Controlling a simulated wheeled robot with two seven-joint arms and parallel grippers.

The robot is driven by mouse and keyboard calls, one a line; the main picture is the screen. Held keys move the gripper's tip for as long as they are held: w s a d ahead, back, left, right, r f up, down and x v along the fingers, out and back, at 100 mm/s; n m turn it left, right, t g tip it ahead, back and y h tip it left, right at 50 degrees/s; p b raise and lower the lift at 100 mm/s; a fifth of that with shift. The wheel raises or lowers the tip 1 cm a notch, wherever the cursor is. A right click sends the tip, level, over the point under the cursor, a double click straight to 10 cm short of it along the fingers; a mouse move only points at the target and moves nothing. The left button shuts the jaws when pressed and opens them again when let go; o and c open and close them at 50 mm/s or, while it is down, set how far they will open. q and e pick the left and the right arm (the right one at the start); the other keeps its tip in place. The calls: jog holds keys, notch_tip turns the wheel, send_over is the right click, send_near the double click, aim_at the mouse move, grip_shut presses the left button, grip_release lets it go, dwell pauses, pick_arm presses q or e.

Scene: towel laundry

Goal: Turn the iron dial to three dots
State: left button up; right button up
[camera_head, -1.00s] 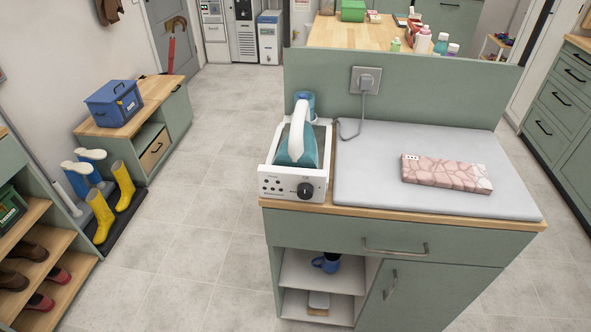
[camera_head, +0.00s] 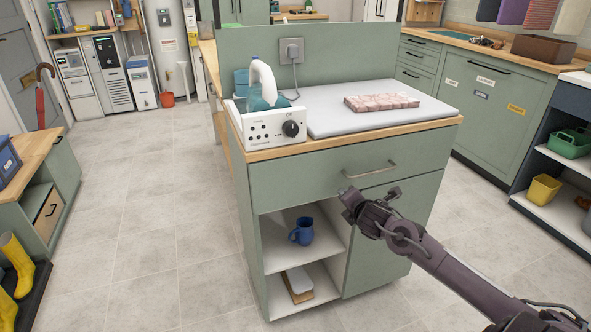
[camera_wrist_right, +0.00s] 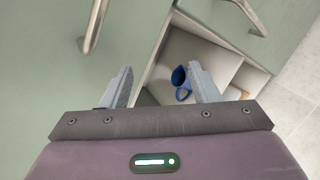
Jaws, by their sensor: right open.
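The iron station (camera_head: 268,130) stands at the left end of the counter, with a white front panel. Its black dial (camera_head: 291,128) sits at the right of that panel, with several dark dots to its left. The dial's exact setting is too small to read. The teal and white iron (camera_head: 263,85) rests on the station. My right gripper (camera_head: 346,194) is in front of the cabinet drawer, below and right of the dial and apart from it. In the right wrist view its two fingers (camera_wrist_right: 160,85) are spread with nothing between them. My left gripper is not in view.
A grey ironing pad (camera_head: 350,115) holds a folded pink patterned towel (camera_head: 381,102). Below are a drawer handle (camera_head: 369,168) and open shelves with a blue mug (camera_head: 302,232), also seen in the right wrist view (camera_wrist_right: 180,80).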

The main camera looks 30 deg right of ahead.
jog(key=w+a+r+n+t+b, duration=0.25)
jog(key=a+r+n, duration=0.45)
jog(key=r, duration=0.5)
jog(key=n+t+y+b, duration=0.1)
jog(key=n+t+b, duration=0.25)
jog(key=n, duration=0.35)
send_near(293, 131)
jog(key=shift+m, duration=0.4)
jog(key=shift+d+p+x, duration=0.15)
jog(key=shift+p+x, duration=0.25)
jog(key=shift+x, duration=0.75)
jog(key=shift+d+p+x, duration=0.15)
jog(key=shift+p+x, duration=0.2)
jog(key=shift+x, duration=0.85)
jog(key=shift+w+a, duration=0.15)
jog(key=shift+w, duration=0.6)
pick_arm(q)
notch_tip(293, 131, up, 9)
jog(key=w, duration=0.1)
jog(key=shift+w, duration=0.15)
pick_arm(e)
jog(key=shift+x, duration=1.1)
jog(key=c, duration=1)
